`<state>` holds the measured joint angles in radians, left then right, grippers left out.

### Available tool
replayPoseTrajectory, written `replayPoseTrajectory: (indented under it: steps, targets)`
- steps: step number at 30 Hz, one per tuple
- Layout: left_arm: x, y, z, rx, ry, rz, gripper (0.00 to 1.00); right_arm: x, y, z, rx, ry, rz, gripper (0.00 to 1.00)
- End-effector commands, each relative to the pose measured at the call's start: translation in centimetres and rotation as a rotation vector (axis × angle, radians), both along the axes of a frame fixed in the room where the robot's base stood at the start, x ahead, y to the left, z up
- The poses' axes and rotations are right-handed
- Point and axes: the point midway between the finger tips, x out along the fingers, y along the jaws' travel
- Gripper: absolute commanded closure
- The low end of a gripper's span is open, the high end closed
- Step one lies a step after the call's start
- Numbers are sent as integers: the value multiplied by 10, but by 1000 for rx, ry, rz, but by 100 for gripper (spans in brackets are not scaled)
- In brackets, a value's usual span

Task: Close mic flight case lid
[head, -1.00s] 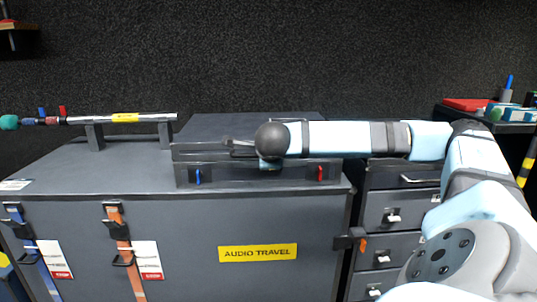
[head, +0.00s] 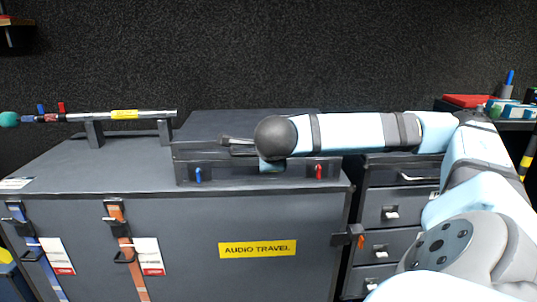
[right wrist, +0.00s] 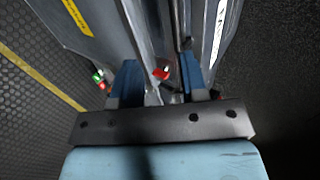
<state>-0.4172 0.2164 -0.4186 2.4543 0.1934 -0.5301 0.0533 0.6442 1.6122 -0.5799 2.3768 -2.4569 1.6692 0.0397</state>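The mic flight case is a flat dark grey case on top of the large trunk in the head view. Its lid (head: 230,122) lies level over the base (head: 245,175), looking down or nearly down; my arm hides part of the front seam. A blue latch (head: 198,175) and a red latch (head: 319,171) are on the front. My right gripper (head: 237,146) is at the case's front, near the lid edge. In the right wrist view its blue fingers (right wrist: 160,72) are apart, with a red piece (right wrist: 161,73) visible between them. My left gripper is out of view.
The trunk (head: 180,215) carries a yellow "AUDIO TRAVEL" label. A microphone pole (head: 120,116) rests on two stands at left. A drawer unit (head: 395,200) is at right, with a red box (head: 467,101) on a shelf behind.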

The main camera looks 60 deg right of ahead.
Motion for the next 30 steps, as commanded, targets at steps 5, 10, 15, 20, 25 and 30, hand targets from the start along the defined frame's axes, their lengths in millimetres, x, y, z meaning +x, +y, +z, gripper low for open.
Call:
replayPoseTrajectory:
  steps: [5,10,15,20,25,30]
  targets:
    - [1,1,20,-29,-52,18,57,-16,21,22,0,-4,3,60]
    - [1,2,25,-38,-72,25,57,-24,31,30,-1,-6,1,60]
    - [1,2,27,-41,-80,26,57,-26,32,32,-2,-7,-1,60]
    - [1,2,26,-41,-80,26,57,-26,32,32,-3,-7,-1,60]
    - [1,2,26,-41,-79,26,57,-26,32,32,-3,-7,-1,60]
    - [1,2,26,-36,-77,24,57,-25,32,31,-1,-5,0,60]
